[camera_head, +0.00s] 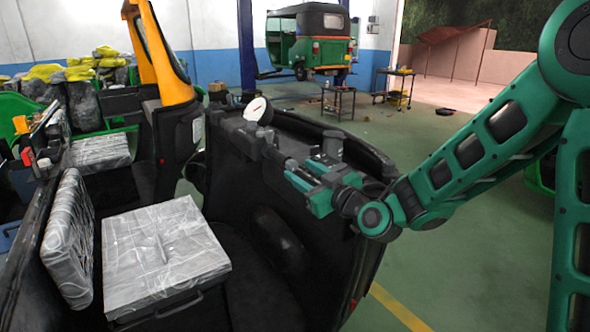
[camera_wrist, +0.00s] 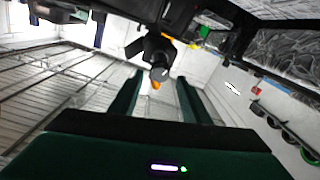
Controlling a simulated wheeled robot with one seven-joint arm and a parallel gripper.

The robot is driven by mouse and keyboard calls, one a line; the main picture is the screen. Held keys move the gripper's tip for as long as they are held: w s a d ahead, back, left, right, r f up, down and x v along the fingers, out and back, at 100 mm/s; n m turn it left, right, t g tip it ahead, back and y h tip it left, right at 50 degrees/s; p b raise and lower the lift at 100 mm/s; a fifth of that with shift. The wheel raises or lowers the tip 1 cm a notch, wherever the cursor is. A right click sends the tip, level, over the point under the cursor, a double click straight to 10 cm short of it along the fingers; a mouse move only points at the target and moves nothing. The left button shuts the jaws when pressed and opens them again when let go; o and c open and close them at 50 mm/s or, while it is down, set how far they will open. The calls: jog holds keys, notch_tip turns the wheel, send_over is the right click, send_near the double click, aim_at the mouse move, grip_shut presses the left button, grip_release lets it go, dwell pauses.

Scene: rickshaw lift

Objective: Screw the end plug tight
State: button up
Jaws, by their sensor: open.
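The end plug looks to be the grey round end (camera_wrist: 159,74) of a dark fitting in the wrist view. A small orange bit shows just below it. My gripper (camera_wrist: 160,80) is open, with one finger on each side of that round end. I cannot tell whether a finger touches it. In the head view my gripper (camera_head: 298,172) reaches left to the end of a dark fitting row (camera_head: 268,150) on top of the black panel. The plug itself cannot be made out clearly there, beside the fingertips.
A white dial gauge (camera_head: 258,110) stands on the row, left of my gripper. A dark upright cylinder (camera_head: 333,144) stands close behind my gripper. The black panel (camera_head: 300,235) lies below. A wrapped seat (camera_head: 163,250) is at lower left. Open green floor (camera_head: 455,235) lies to the right.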

aim_at(294, 166)
jog(key=shift+x, duration=1.85)
jog(key=shift+c, duration=0.6)
jog(key=c, duration=1)
jog(key=shift+o, duration=0.4)
